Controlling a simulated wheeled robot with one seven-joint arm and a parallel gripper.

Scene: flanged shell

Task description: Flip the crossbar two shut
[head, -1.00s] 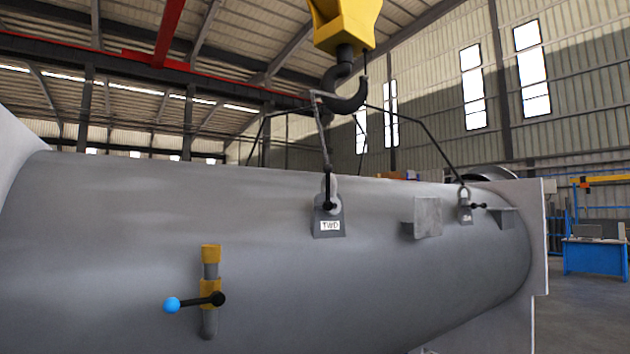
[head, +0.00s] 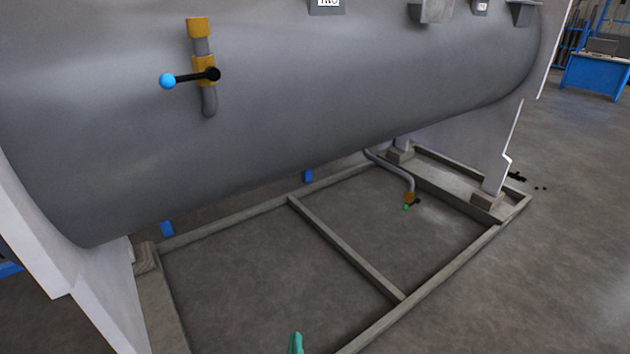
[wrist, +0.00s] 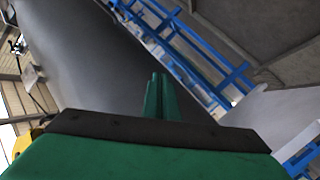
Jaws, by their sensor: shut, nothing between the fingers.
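The grey lug plate labelled TWO (head: 327,7) shows only its lower part at the top edge of the head view. Its crossbar is out of the frame there. In the wrist view a small dark fitting (wrist: 18,46) sits at the far left, too small to tell which one it is. My gripper (head: 296,340) shows as a green tip at the bottom of the head view, well below and apart from the lug. In the wrist view my green fingers (wrist: 160,95) are together with nothing between them, in front of the grey shell (wrist: 85,60).
On the shell (head: 300,90) a yellow valve (head: 203,70) has a black lever with a blue knob (head: 167,81). More brackets (head: 432,10) stick out at upper right. A low steel frame (head: 345,245) lies under the shell, with a drain pipe (head: 395,170).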

